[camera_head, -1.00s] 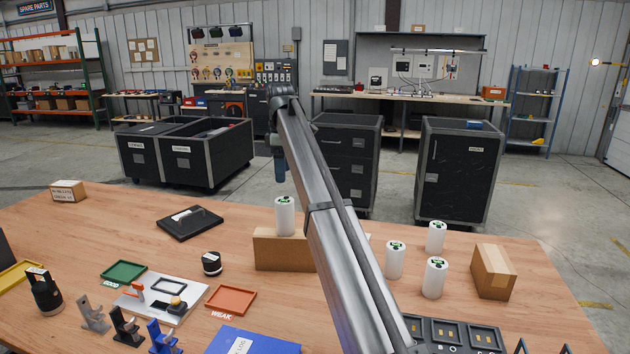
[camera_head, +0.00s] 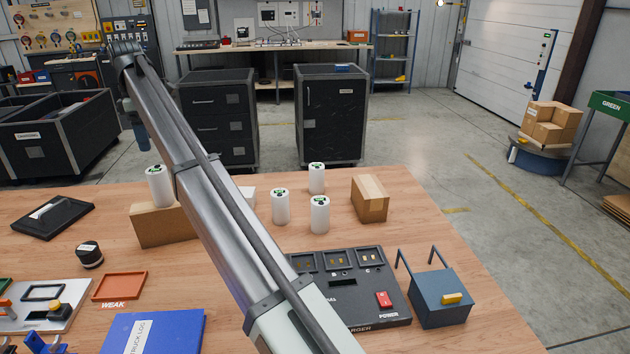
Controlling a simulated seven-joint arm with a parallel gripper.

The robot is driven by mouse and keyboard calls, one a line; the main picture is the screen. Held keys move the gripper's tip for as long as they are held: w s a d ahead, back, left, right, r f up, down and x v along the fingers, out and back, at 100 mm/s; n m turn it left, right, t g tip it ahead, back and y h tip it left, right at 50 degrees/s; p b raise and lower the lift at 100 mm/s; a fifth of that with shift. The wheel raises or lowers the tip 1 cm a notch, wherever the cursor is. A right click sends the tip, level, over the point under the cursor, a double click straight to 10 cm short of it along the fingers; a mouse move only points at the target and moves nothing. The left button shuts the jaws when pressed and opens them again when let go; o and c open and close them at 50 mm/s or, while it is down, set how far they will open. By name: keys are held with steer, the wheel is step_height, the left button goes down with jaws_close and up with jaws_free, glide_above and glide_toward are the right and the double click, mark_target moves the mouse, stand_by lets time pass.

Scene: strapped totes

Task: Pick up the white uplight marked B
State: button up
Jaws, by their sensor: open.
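Several white uplights with green-and-black marks on top stand upright; the letters are too small to read, so I cannot tell which is B. One uplight (camera_head: 159,186) stands on a cardboard box, close to the left side of my arm. Three stand on the table right of my arm: a left uplight (camera_head: 280,207), a back uplight (camera_head: 316,179) and a front uplight (camera_head: 319,215). My gripper (camera_head: 140,147) hangs at the far end of my arm at upper left, small and dark, open, with nothing visible in it. It appears above the boxed uplight in the picture.
The cardboard box (camera_head: 160,227) under one uplight is partly behind my arm. Another carton (camera_head: 369,199) stands right of the uplights. A black charger (camera_head: 352,295) and a blue-grey box with handles (camera_head: 440,299) are in front. A white item behind my arm is mostly hidden.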

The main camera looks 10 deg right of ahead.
steer(key=shift+o, duration=0.4)
steer(key=shift+d, duration=0.1)
steer(key=m+t+y, duration=0.3)
steer(key=m+t, duration=0.1)
steer(key=m, duration=1)
glide_toward(319, 166)
steer(key=shift+h, duration=0.3)
steer(key=x, duration=0.8)
steer(key=shift+s+a+f, duration=0.1)
steer(key=shift+a+f, duration=0.05)
steer(key=shift+a, duration=0.1)
steer(key=shift+x, duration=2.85)
steer(key=shift+s+a, duration=0.15)
steer(key=shift+s, duration=0.05)
